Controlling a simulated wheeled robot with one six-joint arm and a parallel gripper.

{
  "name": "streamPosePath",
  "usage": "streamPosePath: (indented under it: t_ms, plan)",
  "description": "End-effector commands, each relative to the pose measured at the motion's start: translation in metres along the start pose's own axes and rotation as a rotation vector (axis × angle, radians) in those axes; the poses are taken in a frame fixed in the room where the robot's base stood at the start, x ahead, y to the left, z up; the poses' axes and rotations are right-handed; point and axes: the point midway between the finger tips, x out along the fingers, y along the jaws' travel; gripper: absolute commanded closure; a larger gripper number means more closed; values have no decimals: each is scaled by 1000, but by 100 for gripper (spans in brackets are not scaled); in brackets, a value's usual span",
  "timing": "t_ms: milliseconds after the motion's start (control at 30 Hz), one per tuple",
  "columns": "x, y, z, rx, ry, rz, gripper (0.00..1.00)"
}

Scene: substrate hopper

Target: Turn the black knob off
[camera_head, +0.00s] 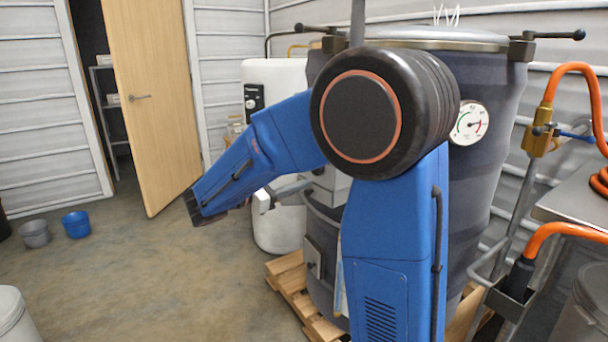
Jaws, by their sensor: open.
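On the front of the white tank (284,84), at the back, is a small black control panel (254,97). A small round knob or dial (250,103) shows on it, too small to read its setting. No other black knob can be made out with certainty. My blue arm crosses the middle of the view and bends down to the left, in front of the tank's lower left. My gripper cannot be made out; the end of the arm hides it.
A large dark grey hopper (485,185) with a round gauge (469,123) stands on a wooden pallet (290,277), partly behind my arm. Orange hoses (575,69) and a metal table are at right. Grey (34,233) and blue (76,224) buckets stand left. The left floor is mostly clear.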

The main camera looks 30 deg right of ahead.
Motion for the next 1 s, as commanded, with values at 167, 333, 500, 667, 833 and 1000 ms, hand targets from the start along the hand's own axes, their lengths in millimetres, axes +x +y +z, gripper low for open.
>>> streamPosePath:
  t_ms: [167,333,500,667,833,1000]
  plan:
    - [-32,1,-1,-1,1,3,49]
    - [-62,1,-1,-1,2,4,49]
    - [-89,0,-1,-1,1,2,49]
    - [-106,0,-1,-1,1,1,49]
    - [-114,0,-1,-1,1,0,49]
    - [-115,0,0,-1,1,0,49]
